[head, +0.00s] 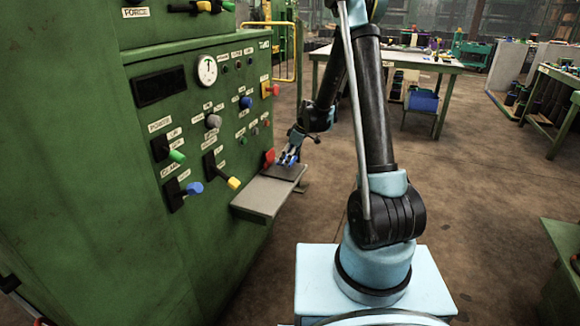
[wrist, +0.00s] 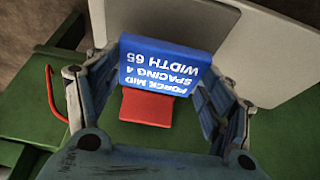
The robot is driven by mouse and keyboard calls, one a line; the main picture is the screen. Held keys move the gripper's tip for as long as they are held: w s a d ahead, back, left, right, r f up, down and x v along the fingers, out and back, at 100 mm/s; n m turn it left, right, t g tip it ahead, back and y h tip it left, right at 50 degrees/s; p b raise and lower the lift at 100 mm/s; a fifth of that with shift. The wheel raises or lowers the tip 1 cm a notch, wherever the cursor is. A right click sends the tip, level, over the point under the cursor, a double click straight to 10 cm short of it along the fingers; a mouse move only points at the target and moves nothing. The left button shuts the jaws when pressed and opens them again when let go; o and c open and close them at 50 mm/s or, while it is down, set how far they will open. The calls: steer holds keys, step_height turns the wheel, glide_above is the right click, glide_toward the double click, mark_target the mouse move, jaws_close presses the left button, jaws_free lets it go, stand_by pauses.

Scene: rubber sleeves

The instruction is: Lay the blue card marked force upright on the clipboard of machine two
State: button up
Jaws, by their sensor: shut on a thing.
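My gripper (head: 291,157) is low beside the green machine, over the shelf on its front. In the wrist view its fingers (wrist: 165,85) are closed around a blue card (wrist: 158,72). The card's white print reads force mid, spacing 4, width 65, and appears upside down there. In the head view the card is only a small blue patch between the fingers. A dark flat board, seemingly the clipboard (head: 280,174), lies on the grey shelf (head: 262,198) just below my gripper. I cannot tell whether the card touches it.
The green machine (head: 180,90) carries a gauge (head: 207,70), coloured knobs and levers. A red knob (head: 268,159) is close to my gripper. A red block (wrist: 147,107) shows beside the card in the wrist view. A work table (head: 400,60) stands behind; the floor between is clear.

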steer(key=shift+f, duration=2)
steer(key=o, duration=1)
steer(key=shift+o, duration=0.2)
steer(key=shift+r, duration=0.1)
